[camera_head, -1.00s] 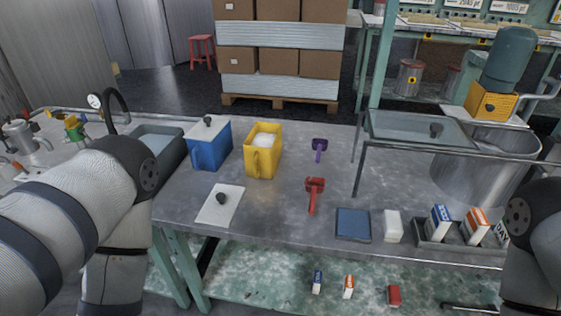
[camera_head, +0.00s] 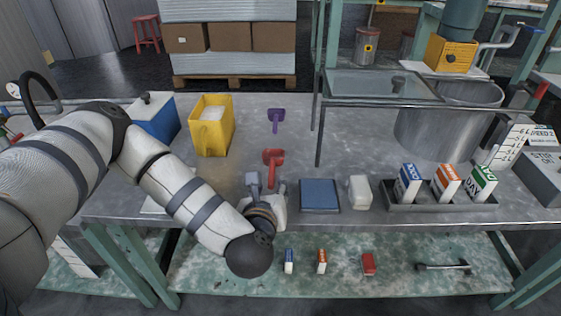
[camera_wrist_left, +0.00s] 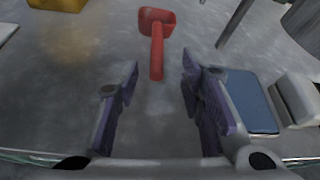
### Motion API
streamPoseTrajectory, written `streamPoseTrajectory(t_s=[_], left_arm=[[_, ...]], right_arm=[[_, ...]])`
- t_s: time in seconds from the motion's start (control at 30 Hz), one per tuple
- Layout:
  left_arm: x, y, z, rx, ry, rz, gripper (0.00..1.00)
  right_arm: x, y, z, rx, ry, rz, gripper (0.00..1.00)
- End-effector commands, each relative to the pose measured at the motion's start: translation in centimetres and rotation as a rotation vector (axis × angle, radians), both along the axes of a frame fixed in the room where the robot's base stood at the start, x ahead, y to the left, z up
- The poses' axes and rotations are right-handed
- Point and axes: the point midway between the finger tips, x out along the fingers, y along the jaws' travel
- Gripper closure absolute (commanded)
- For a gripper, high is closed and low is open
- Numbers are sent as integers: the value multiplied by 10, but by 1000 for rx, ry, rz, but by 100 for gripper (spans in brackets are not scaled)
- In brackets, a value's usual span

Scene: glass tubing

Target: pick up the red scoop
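The red scoop (camera_head: 272,162) lies on the grey table with its head away from me and its handle toward me. It also shows in the left wrist view (camera_wrist_left: 157,38), its handle pointing down between the fingers. My left gripper (camera_head: 266,183) is open and empty, close to the near end of the handle. In the left wrist view its two fingers (camera_wrist_left: 158,92) stand apart, with the handle end just ahead of the gap. I see no contact with the scoop. My right gripper is in neither current view.
A purple scoop (camera_head: 276,117) lies behind the red one. A yellow container (camera_head: 211,137) and a blue one (camera_head: 158,122) stand to the left. A blue pad (camera_head: 319,194), a white block (camera_head: 360,191) and a tray of cartons (camera_head: 440,205) are to the right. A raised glass-topped stand (camera_head: 375,88) stands behind.

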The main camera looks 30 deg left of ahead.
Motion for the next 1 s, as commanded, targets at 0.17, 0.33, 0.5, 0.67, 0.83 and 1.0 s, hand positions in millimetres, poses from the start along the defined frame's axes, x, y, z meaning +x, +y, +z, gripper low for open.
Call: streamPoseTrajectory(t_s=[0.17, 0.33, 0.5, 0.67, 0.83, 1.0], left_arm=[[21, 15, -5, 3, -1, 2, 64], [45, 29, -16, 2, 1, -2, 64], [50, 31, -18, 1, 2, -4, 64], [49, 31, -18, 1, 2, -4, 78], [49, 31, -18, 2, 2, -5, 100], [49, 31, -17, 2, 1, -4, 100]], right_arm=[[1, 0, 1, 0, -2, 0, 59], [0, 0, 0, 0, 1, 0, 59], [0, 0, 0, 0, 1, 0, 59], [0, 0, 0, 0, 1, 0, 59], [0, 0, 0, 0, 1, 0, 59], [0, 0, 0, 0, 1, 0, 59]])
